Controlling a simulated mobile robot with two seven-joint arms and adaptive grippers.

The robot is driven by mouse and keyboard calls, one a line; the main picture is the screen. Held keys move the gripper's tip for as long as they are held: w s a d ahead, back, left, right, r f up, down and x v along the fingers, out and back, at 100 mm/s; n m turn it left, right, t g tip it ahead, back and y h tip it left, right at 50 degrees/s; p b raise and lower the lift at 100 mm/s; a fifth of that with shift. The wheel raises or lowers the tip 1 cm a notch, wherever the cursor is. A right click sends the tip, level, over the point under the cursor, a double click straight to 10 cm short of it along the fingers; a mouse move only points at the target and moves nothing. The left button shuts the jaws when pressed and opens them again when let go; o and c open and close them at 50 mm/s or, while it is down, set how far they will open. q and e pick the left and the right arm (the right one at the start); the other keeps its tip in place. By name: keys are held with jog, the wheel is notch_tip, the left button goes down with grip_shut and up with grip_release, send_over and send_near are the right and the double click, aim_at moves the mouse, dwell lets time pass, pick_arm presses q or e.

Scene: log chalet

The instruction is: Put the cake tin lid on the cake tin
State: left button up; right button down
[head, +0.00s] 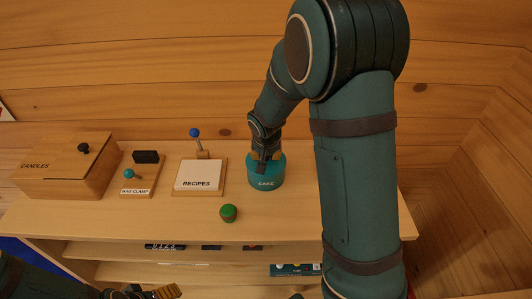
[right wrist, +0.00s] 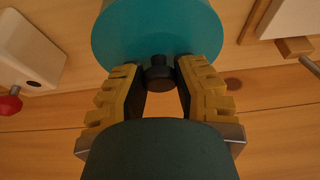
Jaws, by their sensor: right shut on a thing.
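The teal cake tin (head: 265,183), labelled CAKE, stands upright on the counter, right of its middle. My right gripper (head: 264,160) points down at the top of the tin. In the right wrist view its yellow-padded fingers (right wrist: 158,82) are shut on the dark knob of the teal cake tin lid (right wrist: 155,28). The lid is at the tin's top in the head view. The gripper hides part of it, so I cannot tell whether it is fully seated. My left gripper (head: 150,293) shows only partly at the bottom edge, away from the tin.
A CANDLES box (head: 65,170), a bag clamp board (head: 140,180), and a RECIPES box (head: 198,177) stand left of the tin. A green ball-like thing (head: 229,213) lies near the counter's front edge. Shelves (head: 190,255) are below. A log wall (head: 150,100) is behind.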

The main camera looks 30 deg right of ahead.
dwell(0.4)
jog(key=c, duration=0.7)
grip_release()
jog(key=shift+c, duration=0.2)
jog(key=v, duration=1.2)
